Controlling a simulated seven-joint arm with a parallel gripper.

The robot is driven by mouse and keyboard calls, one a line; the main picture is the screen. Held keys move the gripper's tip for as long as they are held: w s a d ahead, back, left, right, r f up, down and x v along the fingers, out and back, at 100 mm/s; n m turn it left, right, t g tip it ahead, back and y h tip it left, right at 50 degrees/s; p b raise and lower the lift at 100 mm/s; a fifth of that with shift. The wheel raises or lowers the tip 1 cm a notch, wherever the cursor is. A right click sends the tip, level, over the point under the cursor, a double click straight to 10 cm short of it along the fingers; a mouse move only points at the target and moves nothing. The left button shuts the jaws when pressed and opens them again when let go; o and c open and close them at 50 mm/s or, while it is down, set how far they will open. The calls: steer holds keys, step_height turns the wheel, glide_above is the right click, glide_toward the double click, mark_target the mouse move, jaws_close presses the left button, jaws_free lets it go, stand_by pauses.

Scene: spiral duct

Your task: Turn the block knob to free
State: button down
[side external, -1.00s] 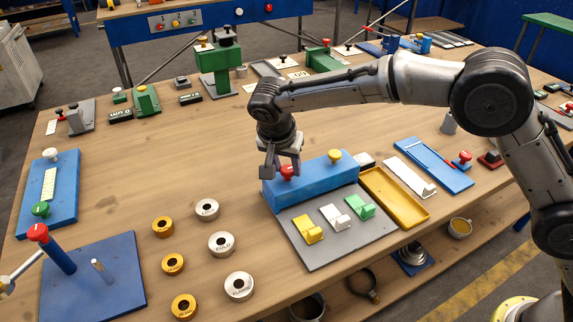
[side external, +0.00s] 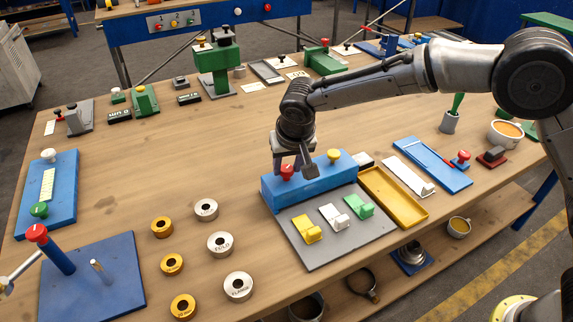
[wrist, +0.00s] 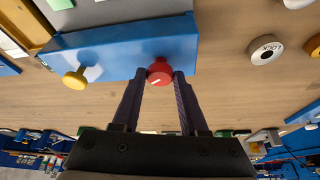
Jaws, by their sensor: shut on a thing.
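A blue block (side external: 312,186) stands on the grey plate (side external: 325,250), with a red knob (side external: 287,172) on its left part and a yellow knob (side external: 334,155) on its right part. My gripper (side external: 295,170) is over the red knob, pointing down. In the wrist view, my gripper's fingers (wrist: 159,78) are shut on the red knob (wrist: 160,70), one on each side. A short white mark shows on the knob, slanting slightly. The yellow knob (wrist: 74,78) is free of the gripper. Any label beside the red knob is hidden or unreadable.
Yellow (side external: 308,229), white (side external: 335,217) and green (side external: 360,206) small pieces sit on the plate before the block. A yellow tray (side external: 394,198) lies to the right. Several lettered rings, such as a white one (side external: 221,244), lie to the left.

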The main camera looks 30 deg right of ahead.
steer(key=n, duration=0.2)
steer(key=n+y, duration=0.2)
steer(key=n, duration=0.1)
steer(key=shift+d+r+n, duration=0.1)
steer(key=shift+d+n, duration=0.15)
steer(key=shift+n, duration=0.05)
steer(key=n+y, duration=0.1)
steer(key=n, duration=0.2)
steer(key=n+y, duration=0.1)
steer(key=n, duration=0.1)
steer(key=shift+w+d+n+g, duration=0.15)
steer(key=shift+n+g, duration=0.25)
steer(key=shift+c, duration=2.2)
jaws_free()
steer(key=v, duration=1.3)
steer(key=shift+d+r, duration=0.25)
steer(key=shift+r, duration=0.1)
